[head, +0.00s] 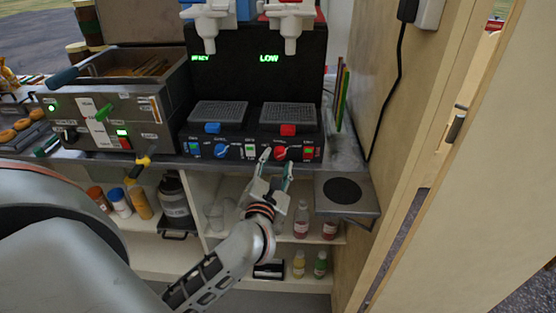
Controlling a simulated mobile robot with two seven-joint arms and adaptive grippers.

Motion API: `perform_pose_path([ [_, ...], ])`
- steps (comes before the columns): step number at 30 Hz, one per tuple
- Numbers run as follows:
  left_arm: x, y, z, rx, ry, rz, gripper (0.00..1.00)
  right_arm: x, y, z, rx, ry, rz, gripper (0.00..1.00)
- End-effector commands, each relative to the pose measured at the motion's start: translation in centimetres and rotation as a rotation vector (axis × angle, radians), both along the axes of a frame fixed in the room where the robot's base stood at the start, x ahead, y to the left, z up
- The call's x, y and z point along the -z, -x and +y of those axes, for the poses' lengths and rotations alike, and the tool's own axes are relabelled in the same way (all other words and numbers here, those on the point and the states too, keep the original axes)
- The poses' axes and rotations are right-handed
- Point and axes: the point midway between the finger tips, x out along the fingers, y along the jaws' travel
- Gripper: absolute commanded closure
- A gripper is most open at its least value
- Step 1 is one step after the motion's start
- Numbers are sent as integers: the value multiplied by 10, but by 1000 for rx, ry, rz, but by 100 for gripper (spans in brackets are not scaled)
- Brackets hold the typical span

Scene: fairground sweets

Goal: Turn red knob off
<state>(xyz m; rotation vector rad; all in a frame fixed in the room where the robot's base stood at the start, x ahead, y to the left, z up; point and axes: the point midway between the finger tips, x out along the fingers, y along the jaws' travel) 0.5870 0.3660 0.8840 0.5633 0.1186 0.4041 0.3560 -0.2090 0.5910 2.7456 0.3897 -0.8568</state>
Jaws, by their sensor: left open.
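The red knob (281,153) is on the front panel of the black drinks machine (290,80), right of the middle. My left gripper (276,158) is open, with its fingertips up at the front panel by the red knob. One fingertip is at the knob's left and the other is just below it to the right. I cannot tell whether they touch it. A blue knob (221,151) is further left on the same panel. My right gripper is not in view.
A grey machine (110,110) with lit switches stands at the left. A small shelf with a dark round plate (342,190) juts out at the right. Bottles (301,220) stand on shelves below the counter. A wooden wall (400,110) closes off the right side.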

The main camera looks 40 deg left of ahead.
Motion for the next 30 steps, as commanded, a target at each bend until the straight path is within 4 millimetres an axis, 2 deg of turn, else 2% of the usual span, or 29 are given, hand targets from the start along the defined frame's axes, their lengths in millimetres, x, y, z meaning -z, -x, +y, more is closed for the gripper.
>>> perform_pose_path([
  [6, 0, -15, 6, 0, 0, 0, 60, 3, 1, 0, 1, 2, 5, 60],
  [14, 0, -16, 7, 0, -1, 0, 60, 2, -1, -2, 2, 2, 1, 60],
  [18, 0, -16, 7, 0, -1, 0, 94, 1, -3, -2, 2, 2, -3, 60],
  [19, 0, -16, 7, 0, -1, 0, 98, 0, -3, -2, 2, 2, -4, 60],
  [30, 2, -15, 7, 0, 30, -17, 98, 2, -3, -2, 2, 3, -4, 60],
])
